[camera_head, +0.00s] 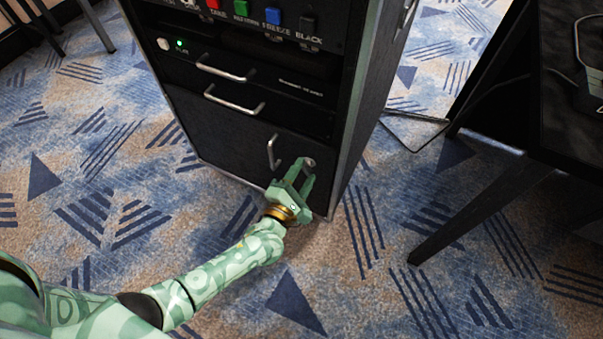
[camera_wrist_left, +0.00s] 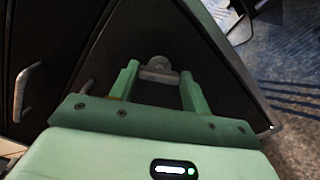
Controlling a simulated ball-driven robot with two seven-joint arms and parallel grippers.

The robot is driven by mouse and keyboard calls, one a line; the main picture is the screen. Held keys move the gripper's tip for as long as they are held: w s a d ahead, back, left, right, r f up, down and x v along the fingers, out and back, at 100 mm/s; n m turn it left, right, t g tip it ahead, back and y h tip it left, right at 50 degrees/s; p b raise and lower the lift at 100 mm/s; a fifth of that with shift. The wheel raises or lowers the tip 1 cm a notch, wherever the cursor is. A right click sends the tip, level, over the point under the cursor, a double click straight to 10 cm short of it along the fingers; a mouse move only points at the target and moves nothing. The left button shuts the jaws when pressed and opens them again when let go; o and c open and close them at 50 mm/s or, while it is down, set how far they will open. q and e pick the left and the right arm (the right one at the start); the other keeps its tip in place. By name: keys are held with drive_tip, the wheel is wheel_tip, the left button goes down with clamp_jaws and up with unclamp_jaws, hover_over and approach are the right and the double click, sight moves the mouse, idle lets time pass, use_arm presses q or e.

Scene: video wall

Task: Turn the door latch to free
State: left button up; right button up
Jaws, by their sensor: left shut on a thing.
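The door latch (camera_wrist_left: 160,72) is a small grey metal piece on the black lower door of the rack cabinet, near the door's right edge. In the head view the latch (camera_head: 309,162) shows at the tips of my left gripper (camera_head: 296,172). In the left wrist view my left gripper (camera_wrist_left: 160,78) has one green finger on each side of the latch and is shut on it. My right gripper is not in view.
Above the door are drawers with metal handles (camera_head: 233,102) and a panel with red, green, blue and black buttons (camera_head: 240,8). A black table (camera_head: 570,120) with a slanted leg stands at the right. Patterned carpet (camera_head: 100,160) lies open at the left.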

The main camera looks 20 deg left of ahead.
use_arm(q)
drive_tip(key=m, duration=0.3)
drive_tip(key=shift+p, duration=0.3)
drive_tip(key=shift+f+m, duration=0.1)
drive_tip(key=shift+m, duration=1.4)
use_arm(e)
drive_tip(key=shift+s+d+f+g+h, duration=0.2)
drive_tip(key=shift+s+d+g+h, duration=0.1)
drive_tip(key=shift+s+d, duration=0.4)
use_arm(q)
drive_tip(key=shift+f, duration=0.1)
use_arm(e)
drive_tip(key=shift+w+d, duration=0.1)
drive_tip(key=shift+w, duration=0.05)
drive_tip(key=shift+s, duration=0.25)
use_arm(q)
drive_tip(key=o, duration=1)
drive_tip(key=shift+s, duration=0.1)
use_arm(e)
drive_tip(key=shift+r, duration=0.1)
